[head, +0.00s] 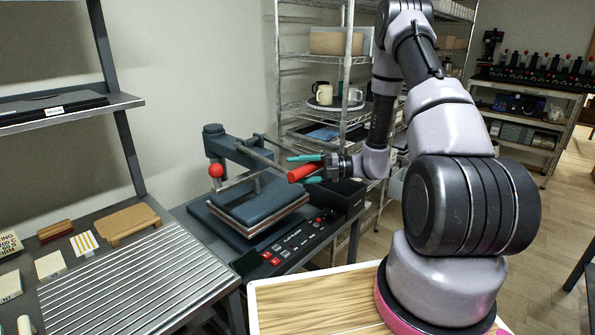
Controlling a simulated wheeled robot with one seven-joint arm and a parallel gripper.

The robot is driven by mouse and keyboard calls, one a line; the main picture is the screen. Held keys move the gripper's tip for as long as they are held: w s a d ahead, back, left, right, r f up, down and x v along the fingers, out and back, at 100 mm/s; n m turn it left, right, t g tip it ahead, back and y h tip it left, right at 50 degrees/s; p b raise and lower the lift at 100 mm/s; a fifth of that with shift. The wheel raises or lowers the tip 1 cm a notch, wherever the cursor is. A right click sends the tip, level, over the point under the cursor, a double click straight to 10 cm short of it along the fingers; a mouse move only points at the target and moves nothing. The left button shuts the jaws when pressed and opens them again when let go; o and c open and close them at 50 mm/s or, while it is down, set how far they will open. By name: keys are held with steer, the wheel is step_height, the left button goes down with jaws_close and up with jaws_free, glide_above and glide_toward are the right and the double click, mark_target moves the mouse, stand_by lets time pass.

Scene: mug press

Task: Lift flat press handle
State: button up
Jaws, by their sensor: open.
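The flat press (257,207) stands on a dark table left of centre in the head view, with a thick dark upper plate over its base. Its handle is a long bar reaching right and ending in a red grip (303,172). A red ball knob (216,170) is on the press's left side. My gripper (305,168) has teal fingers, one above and one below the red grip, and comes in from the right. The jaws are open around the grip. Whether either finger touches it I cannot tell.
A control panel (290,243) with red buttons sits in front of the press. A dark box (340,195) stands beside it, under my gripper. A wire shelf (320,107) with mugs rises behind. A ribbed metal table (140,285) with small blocks is at left.

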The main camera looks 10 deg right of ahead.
jaws_close()
stand_by(1.4)
